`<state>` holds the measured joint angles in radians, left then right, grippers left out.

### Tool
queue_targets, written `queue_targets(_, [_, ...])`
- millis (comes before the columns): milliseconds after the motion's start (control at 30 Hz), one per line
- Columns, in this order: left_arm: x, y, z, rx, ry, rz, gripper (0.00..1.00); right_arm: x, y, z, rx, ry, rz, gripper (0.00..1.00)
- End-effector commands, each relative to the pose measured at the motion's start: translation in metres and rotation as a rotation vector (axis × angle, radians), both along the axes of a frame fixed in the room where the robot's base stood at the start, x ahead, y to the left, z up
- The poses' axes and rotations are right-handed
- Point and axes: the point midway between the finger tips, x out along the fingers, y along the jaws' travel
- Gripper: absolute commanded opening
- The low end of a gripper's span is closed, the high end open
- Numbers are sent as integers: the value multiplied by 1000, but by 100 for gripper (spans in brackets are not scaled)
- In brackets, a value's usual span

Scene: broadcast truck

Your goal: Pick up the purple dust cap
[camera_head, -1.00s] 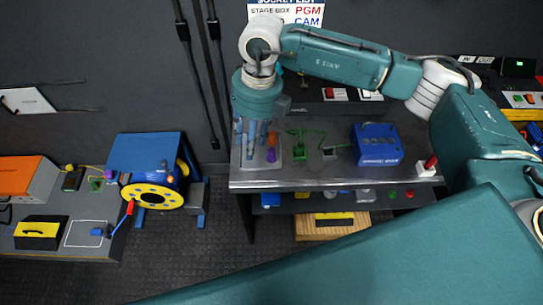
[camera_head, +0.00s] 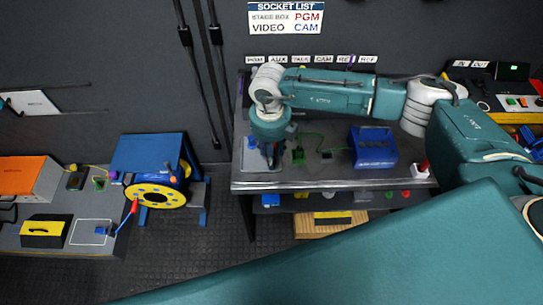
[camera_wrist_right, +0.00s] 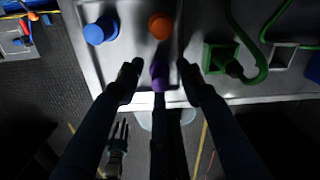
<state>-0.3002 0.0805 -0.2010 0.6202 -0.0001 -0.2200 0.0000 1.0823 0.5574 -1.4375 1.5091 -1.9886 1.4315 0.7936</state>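The purple dust cap (camera_wrist_right: 159,76) stands on a light tray near the bench's front edge in the right wrist view. My right gripper (camera_wrist_right: 158,76) is open, pointing down, with fingertips on both sides of the cap and a gap on each side. Its third finger is on the near side of the cap. In the head view my right gripper (camera_head: 269,155) is over the tray (camera_head: 252,160) and hides the cap. Low in the right wrist view, a small pronged shape looks like my left gripper (camera_wrist_right: 118,130), its fingers apart and empty.
A blue cap (camera_wrist_right: 100,31) and an orange cap (camera_wrist_right: 160,26) stand close by on the tray. A green connector (camera_wrist_right: 222,58) with a cable is to the right. A blue box (camera_head: 373,148) stands further right on the bench (camera_head: 330,182).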

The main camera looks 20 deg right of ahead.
Motion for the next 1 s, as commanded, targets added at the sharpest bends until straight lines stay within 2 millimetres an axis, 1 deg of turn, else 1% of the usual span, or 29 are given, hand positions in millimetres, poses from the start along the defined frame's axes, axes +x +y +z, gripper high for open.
queue_targets(100, [0,0,1,0,0,0,40,0,0,-4,0,-1,1,37])
queue_targets(267, [0,0,1,0,-1,1,40,0,0,-5,1,-1,1,37])
queue_targets(367, [0,0,1,0,-1,1,40,0,0,-4,1,-1,1,19])
queue_targets(400, [0,0,1,0,-1,1,40,0,0,-4,1,-1,1,11])
queue_targets(433, [0,0,1,0,-1,1,40,0,0,-4,0,-1,1,5])
queue_targets(467, [0,0,1,0,-1,1,40,0,0,-4,0,-1,1,2])
queue_targets(833, [1,0,0,0,-1,2,40,1,0,-3,1,-2,1,2])
queue_targets(1000, [1,0,-3,0,-1,2,40,2,0,8,2,-4,1,2])
